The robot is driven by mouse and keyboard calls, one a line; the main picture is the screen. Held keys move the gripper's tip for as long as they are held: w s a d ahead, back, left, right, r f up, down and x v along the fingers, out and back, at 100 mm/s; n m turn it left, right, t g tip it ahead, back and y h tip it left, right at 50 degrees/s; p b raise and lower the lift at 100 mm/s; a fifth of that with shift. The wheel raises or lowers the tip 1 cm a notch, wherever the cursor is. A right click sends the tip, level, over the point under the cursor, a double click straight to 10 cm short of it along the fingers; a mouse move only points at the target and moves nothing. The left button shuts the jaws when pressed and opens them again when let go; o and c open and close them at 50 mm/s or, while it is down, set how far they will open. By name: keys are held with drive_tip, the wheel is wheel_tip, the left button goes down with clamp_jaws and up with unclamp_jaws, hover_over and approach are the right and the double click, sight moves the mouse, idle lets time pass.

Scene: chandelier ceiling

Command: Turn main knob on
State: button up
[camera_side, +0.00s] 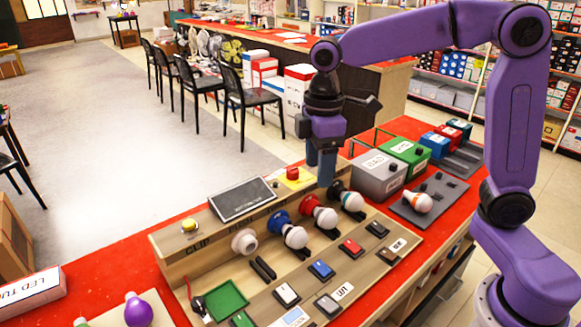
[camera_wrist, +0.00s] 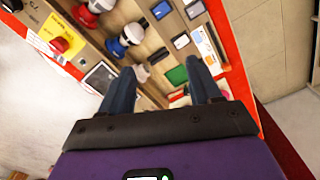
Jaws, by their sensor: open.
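The wooden test board (camera_side: 185,262) on the red table carries a yellow box with a red knob (camera_side: 292,174) at its back edge. This box also shows at the upper left of the wrist view (camera_wrist: 60,44). A small dark knob sits beside it; I cannot read which one is labelled main. My gripper (camera_side: 326,180) points down near the board's back edge, just right of the yellow box in the side view. In the wrist view its two blue fingers (camera_wrist: 160,84) are spread with nothing held between them. The gap between fingertips and board is unclear.
A row of bulbs in coloured sockets (camera_side: 295,236) stands in front of the gripper, with several switches before it. A dark screen (camera_side: 244,199) lies left of the yellow box. Grey and green boxes (camera_side: 409,155) stand to the right.

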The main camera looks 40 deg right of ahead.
drive_tip(key=w+d+r, duration=0.1)
drive_tip(key=w+d, duration=0.2)
drive_tip(key=w, duration=1)
hover_over(291, 169)
drive_tip(key=shift+n, duration=0.3)
wheel_tip(291, 169, down, 17)
drive_tip(key=shift+f, duration=0.1)
drive_tip(key=c, duration=1)
